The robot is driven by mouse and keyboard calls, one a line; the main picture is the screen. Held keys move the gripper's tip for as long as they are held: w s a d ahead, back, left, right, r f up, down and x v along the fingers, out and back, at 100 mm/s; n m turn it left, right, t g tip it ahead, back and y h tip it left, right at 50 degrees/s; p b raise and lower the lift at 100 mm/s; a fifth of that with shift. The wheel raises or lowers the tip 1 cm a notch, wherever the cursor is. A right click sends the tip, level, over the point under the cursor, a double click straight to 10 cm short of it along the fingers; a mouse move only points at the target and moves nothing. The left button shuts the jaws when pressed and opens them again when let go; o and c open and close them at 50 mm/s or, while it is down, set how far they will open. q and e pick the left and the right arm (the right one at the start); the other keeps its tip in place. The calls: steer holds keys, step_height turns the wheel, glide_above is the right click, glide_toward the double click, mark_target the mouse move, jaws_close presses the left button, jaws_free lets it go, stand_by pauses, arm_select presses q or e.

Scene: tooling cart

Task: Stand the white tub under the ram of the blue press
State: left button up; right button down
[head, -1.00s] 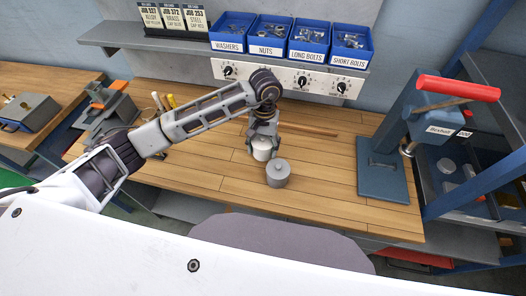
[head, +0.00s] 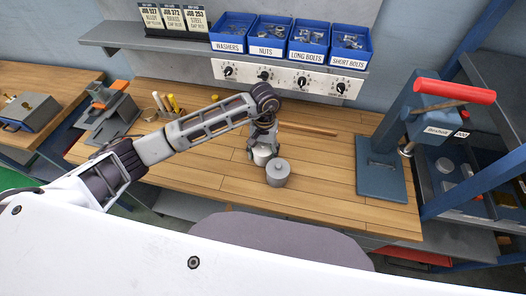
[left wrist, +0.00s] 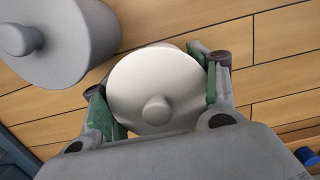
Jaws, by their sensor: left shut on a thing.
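The white tub (head: 262,157) stands on the wooden bench in the head view, mostly covered by my left gripper (head: 263,150). In the left wrist view the white tub (left wrist: 155,88) with its round knob sits between the two green-padded fingers of my left gripper (left wrist: 160,112), which is shut on it. A grey tub (head: 278,174) with a knob stands just in front and to the right of it; it also shows in the left wrist view (left wrist: 70,45). The blue press (head: 382,180) with a red handle stands at the bench's right end, its ram above an empty base plate. My right gripper is not in view.
The wooden bench (head: 330,200) is clear between the grey tub and the press. A thin brown rod (head: 308,130) lies at the back. Labelled blue bins (head: 290,40) sit on the shelf above. A vise (head: 108,110) and a tool holder stand at the left.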

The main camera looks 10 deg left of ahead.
arm_select(q)
steer(key=shift+f, duration=0.15)
steer(key=o, duration=1.1)
steer(key=shift+w+r, duration=0.1)
steer(key=shift+r, duration=0.25)
steer(key=r+b, duration=0.1)
steer(key=r, duration=0.5)
steer(key=w+r+b, duration=0.1)
steer(key=r, duration=0.2)
steer(key=shift+b, duration=0.3)
steer(key=shift+w+r, duration=0.15)
steer(key=shift+r, duration=1.15)
